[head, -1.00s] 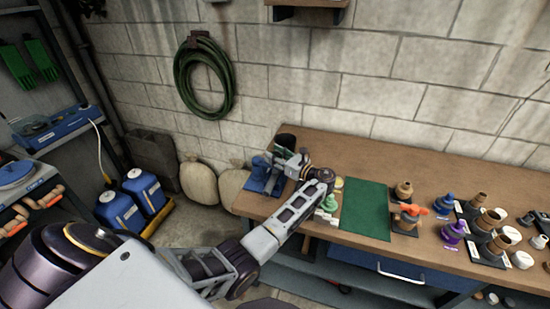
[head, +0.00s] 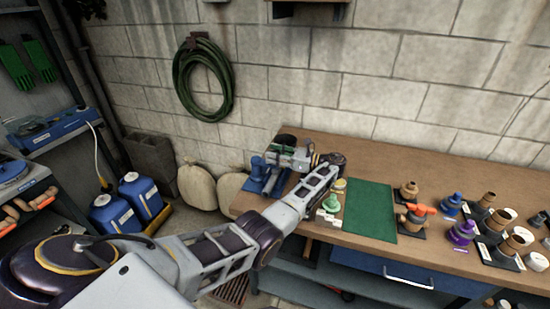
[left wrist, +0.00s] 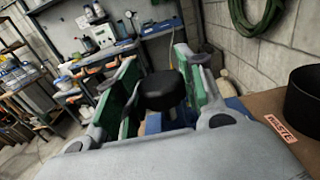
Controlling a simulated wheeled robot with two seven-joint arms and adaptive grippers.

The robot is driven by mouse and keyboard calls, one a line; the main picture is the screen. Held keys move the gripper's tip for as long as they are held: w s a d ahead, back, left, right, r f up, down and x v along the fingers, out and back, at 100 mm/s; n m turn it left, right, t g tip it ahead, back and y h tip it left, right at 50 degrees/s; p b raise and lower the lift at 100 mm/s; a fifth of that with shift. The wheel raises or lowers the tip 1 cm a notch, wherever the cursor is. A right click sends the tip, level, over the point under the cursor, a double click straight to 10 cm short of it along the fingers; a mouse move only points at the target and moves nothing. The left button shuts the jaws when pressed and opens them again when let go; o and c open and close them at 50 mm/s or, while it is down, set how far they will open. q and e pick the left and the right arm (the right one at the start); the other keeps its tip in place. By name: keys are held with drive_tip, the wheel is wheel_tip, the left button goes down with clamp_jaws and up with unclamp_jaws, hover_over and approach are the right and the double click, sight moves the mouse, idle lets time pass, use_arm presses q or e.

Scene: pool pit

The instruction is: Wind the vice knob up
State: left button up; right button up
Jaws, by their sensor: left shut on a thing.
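The blue vice (head: 256,170) stands at the left end of the wooden workbench. My left gripper (head: 277,152) reaches over it from the right, with its wrist turned along the bench. In the left wrist view the black round vice knob (left wrist: 161,91) sits between the two green-padded fingers of my left gripper (left wrist: 158,80). The gripper is shut on the knob. Blue parts of the vice (left wrist: 160,122) show below the knob, and the rest is hidden by the gripper. My right gripper is in neither view.
A dark cup (head: 286,140) stands behind the gripper; the left wrist view shows a dark bin beside a WASTE label (left wrist: 281,128). A green mat (head: 369,208) lies to the right, with several fittings beyond it. The block wall (head: 330,85) rises behind the bench.

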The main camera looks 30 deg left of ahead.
use_arm(q)
drive_tip(key=shift+f+g, duration=0.3)
drive_tip(key=shift+g, duration=0.2)
drive_tip(key=o, duration=1)
drive_tip(key=shift+a, duration=0.1)
drive_tip(key=shift+r, duration=0.2)
drive_tip(key=shift+v, duration=2.9)
drive_tip(key=shift+w, duration=0.1)
drive_tip(key=shift+v, duration=0.8)
